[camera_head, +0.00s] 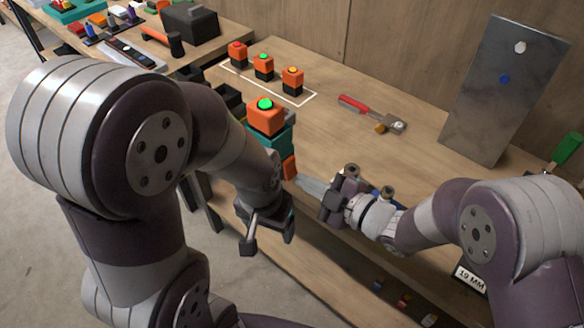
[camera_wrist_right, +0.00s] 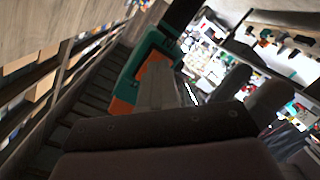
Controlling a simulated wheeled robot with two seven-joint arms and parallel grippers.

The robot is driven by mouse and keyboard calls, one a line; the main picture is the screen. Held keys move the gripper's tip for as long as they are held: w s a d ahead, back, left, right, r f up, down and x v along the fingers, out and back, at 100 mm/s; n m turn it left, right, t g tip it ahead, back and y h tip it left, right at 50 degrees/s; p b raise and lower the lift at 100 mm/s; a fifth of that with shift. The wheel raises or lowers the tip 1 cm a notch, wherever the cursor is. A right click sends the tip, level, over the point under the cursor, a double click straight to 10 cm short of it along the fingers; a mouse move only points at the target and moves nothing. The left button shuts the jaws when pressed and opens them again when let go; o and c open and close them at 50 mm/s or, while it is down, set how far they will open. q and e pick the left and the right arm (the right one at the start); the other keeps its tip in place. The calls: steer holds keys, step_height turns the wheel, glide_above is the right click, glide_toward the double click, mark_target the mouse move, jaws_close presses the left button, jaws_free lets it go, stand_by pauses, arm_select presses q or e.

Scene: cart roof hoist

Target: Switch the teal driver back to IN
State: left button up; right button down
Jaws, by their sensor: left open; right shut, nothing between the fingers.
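The teal driver (camera_head: 278,139) stands upright near the front edge of the bench, between my two arms. A large orange block with a green top (camera_head: 265,115) shows above its teal body, and a smaller orange part (camera_head: 289,167) shows lower down. Its direction switch cannot be made out. The teal and orange body also appears tilted in the right wrist view (camera_wrist_right: 150,47). My left gripper (camera_head: 268,232) is open and empty, below the driver and in front of the bench edge.
Three orange blocks with coloured tops (camera_head: 263,67) stand at a white outline on the bench. A grey metal panel (camera_head: 505,92) leans at the back right. A "19 MM" label (camera_head: 470,279) is at the front.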

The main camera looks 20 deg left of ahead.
steer(key=shift+b+x, duration=0.4)
steer(key=shift+x, duration=0.5)
stand_by(0.3)
steer(key=shift+s+d+r, duration=0.1)
steer(key=shift+d, duration=0.2)
steer(key=f+p+v, duration=0.1)
steer(key=v, duration=0.5)
steer(key=shift+d+r+p, duration=0.15)
steer(key=shift+r+p, duration=0.25)
steer(key=shift+r, duration=0.05)
steer(key=shift+s, duration=0.1)
